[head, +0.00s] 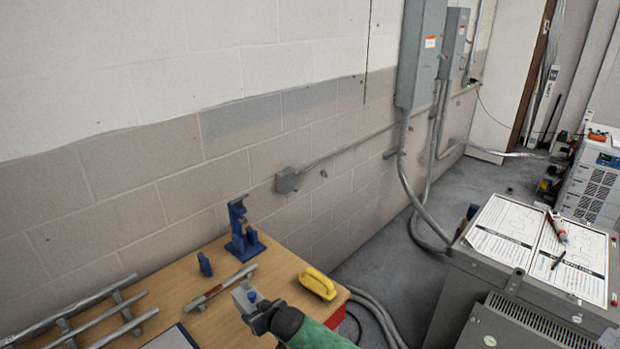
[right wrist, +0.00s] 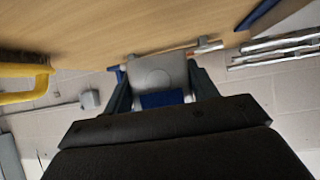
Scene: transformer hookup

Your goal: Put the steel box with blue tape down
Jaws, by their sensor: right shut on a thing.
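The steel box with blue tape (head: 243,299) is a small grey metal box with a blue patch, above the front part of the wooden table (head: 185,288). My right gripper (head: 258,312) is shut on it. In the right wrist view the steel box (right wrist: 158,69) sits between the two dark fingers of my right gripper (right wrist: 160,88), with its blue tape (right wrist: 162,99) toward the palm. I cannot tell whether the box touches the tabletop. My left gripper is in neither view.
A blue stand (head: 243,238) and a small blue piece (head: 204,264) stand at the table's back. A rod with a brown part (head: 213,292) lies beside the box. A yellow object (head: 318,283) lies near the right edge. Metal rails (head: 95,318) lie at left.

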